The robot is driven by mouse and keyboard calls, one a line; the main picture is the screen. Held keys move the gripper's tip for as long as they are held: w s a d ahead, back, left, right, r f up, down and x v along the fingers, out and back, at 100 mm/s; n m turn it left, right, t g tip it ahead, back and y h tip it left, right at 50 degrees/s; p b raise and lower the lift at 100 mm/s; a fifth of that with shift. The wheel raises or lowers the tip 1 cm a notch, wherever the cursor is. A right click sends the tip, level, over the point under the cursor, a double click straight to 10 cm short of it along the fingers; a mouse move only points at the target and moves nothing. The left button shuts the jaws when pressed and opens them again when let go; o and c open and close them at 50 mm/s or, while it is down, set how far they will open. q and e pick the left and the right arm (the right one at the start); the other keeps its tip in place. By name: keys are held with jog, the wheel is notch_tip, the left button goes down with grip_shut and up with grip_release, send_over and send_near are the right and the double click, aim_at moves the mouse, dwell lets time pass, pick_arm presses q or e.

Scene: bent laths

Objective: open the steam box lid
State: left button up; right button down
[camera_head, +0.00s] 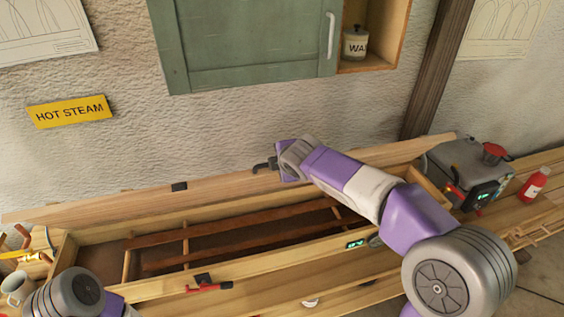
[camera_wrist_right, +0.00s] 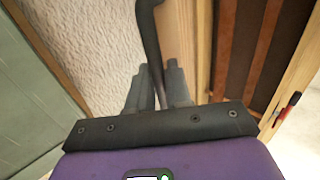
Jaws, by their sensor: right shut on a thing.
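The steam box (camera_head: 245,268) is a long wooden trough along the wall, and its inside is exposed. Its lid (camera_head: 120,201) is a long pale board standing raised along the back edge, and it also shows in the wrist view (camera_wrist_right: 178,35). My right gripper (camera_head: 272,163) is at the lid's middle, shut on a dark curved handle (camera_wrist_right: 148,30), which passes between the fingers (camera_wrist_right: 160,92). Reddish-brown laths (camera_head: 235,228) lie on cross bars inside the box. My left arm shows only at the bottom left; its gripper is out of frame.
A red-handled clamp (camera_head: 208,286) sits on the box's front edge. A grey boiler (camera_head: 468,165) and a red bottle (camera_head: 534,183) stand at the right. A mug (camera_head: 17,287) is at the left. A green cabinet (camera_head: 245,42) hangs above.

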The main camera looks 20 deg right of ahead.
jog(key=w+r, duration=0.4)
jog(key=w, duration=0.9)
jog(key=shift+w, duration=0.1)
jog(key=c, duration=0.8)
grip_release()
jog(key=shift+c, duration=0.2)
